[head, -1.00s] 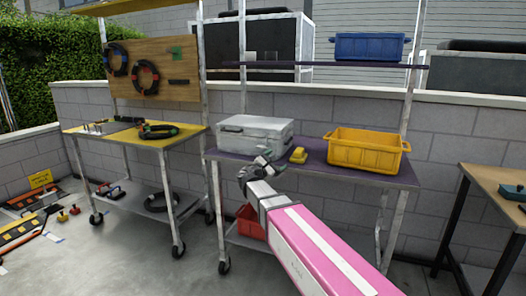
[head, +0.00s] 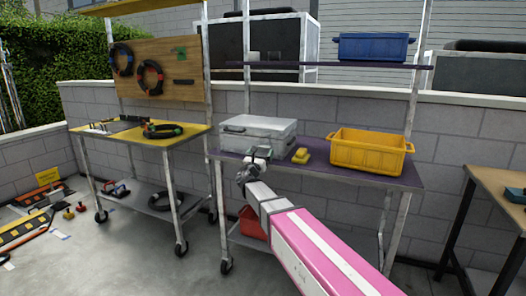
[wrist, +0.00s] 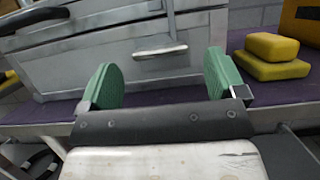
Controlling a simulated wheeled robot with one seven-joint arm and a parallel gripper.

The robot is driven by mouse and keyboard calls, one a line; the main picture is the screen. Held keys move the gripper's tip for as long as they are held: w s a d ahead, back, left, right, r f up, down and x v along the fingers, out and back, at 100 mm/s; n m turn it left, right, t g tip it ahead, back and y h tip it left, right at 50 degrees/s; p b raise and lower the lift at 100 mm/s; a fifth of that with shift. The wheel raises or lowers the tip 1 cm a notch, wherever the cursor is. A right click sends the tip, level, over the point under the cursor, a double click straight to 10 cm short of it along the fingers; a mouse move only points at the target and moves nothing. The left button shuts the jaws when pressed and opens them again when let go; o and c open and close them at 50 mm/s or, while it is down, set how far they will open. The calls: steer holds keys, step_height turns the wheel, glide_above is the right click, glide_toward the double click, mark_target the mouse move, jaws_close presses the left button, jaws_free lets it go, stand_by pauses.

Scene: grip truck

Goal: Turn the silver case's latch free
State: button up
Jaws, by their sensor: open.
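The silver case (head: 258,134) stands closed on the purple shelf of the right-hand cart. In the wrist view its front face (wrist: 85,70) fills the upper part. A metal latch (wrist: 160,50) hangs on that face, with a vertical bar and a flat horizontal tab at its lower end. My gripper (wrist: 163,82) is open, with its green pads apart and nothing between them. The latch tab lies ahead of and between the pads, apart from them as far as I can tell. In the head view my gripper (head: 258,154) is at the case's front right and hides part of it.
Yellow blocks (head: 301,155) lie on the purple shelf (head: 375,177) just right of the case. A yellow crate (head: 368,152) stands farther right. A black handle (wrist: 35,17) juts from the case's left. A red bin (head: 253,223) sits below.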

steer(key=shift+x, duration=1.25)
steer(key=c, duration=0.9)
